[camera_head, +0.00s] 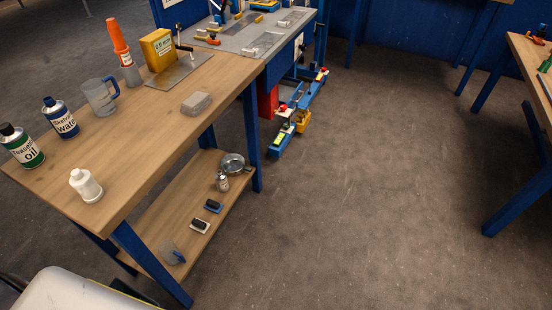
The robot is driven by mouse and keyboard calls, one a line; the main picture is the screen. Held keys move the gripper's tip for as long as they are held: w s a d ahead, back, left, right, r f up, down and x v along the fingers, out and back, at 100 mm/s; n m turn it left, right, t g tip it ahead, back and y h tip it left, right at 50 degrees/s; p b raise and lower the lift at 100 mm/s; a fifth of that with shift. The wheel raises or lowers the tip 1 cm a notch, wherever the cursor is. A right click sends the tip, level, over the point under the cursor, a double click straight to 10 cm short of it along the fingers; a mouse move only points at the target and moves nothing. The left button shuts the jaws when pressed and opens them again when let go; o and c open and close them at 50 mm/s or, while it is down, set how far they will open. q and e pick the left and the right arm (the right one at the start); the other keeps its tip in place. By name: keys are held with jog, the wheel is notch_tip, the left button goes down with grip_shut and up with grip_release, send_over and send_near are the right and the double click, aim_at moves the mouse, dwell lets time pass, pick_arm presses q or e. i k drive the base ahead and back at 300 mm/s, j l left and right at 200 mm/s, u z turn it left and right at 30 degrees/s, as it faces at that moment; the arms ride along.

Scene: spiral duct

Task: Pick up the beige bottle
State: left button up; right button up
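A small cream-white bottle (86,186), the closest match to the beige bottle, stands upright near the front edge of the wooden workbench (150,135) at the left. It has a narrow neck and a cap of the same pale colour. Nothing touches it. Neither of my grippers shows in this view, so whether they are open or shut is hidden.
Near the bottle stand a green-labelled can (22,148), a blue-labelled can (61,118) and a clear jug (100,97). A grey block (196,103) lies farther back. The lower shelf (160,218) holds small items. Open floor (360,190) lies to the right.

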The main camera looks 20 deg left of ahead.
aim_at(220, 177)
jog(key=i+l+u, duration=0.1)
jog(key=i, duration=0.45)
jog(key=i+l+u, duration=0.1)
jog(key=i, duration=0.45)
jog(key=i+l+u, duration=0.1)
jog(key=i+l, duration=0.2)
jog(key=i, duration=0.25)
